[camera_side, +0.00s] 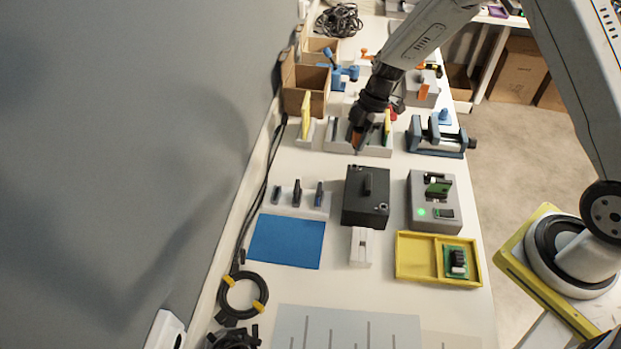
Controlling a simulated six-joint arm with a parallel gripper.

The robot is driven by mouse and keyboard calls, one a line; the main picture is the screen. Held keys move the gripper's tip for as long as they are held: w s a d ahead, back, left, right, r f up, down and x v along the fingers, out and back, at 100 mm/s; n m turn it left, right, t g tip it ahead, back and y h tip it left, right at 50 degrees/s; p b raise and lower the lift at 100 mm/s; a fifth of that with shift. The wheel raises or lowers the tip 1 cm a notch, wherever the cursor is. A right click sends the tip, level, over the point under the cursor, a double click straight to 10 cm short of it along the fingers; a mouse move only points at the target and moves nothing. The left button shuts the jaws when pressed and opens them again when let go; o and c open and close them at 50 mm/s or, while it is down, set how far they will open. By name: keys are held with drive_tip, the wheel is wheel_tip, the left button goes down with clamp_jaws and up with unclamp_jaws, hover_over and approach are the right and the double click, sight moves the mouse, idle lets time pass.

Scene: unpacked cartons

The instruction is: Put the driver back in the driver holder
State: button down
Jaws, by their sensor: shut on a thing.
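My gripper (358,138) is shut on a small orange piece (356,141), which looks like the driver. Its lower end points down, and most of it is hidden by the jaws. The gripper is in front of or above a long pale slotted rack (374,151) at the back middle; I cannot tell whether the held piece touches it. A small white holder (308,208) left of centre carries several upright dark and blue tools and looks like the driver holder.
A black box (366,210) with a handle and a grey box (421,188) with a green light stand at centre. A blue mat (287,241), white block (361,258) and yellow tray (418,278) lie in front. A vise (437,140) is right of the rack.

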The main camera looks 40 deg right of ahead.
drive_tip(key=s+a+n+g, duration=0.1)
drive_tip(key=s+a+n, duration=0.1)
drive_tip(key=s+a+f+n+g, duration=0.1)
drive_tip(key=s+a+n, duration=0.1)
drive_tip(key=s+n, duration=0.1)
drive_tip(key=s+a+n+g+h, duration=0.1)
drive_tip(key=s+a+n, duration=0.1)
drive_tip(key=n, duration=0.1)
drive_tip(key=shift+s+a+f, duration=0.3)
drive_tip(key=shift+a, duration=0.05)
drive_tip(key=s+a+n+g+h, duration=0.1)
drive_tip(key=s+a+n+h, duration=0.2)
drive_tip(key=s+n, duration=0.6)
drive_tip(key=shift+s+a+f+n, duration=0.15)
drive_tip(key=shift+a+f+n, duration=0.2)
drive_tip(key=shift+f+n, duration=0.05)
drive_tip(key=shift+f+g, duration=0.2)
drive_tip(key=shift+g, duration=0.1)
drive_tip(key=shift+f, duration=2.1)
drive_tip(key=shift+f, duration=1.9)
drive_tip(key=shift+c, duration=1.2)
unclamp_jaws()
drive_tip(key=shift+r, duration=0.1)
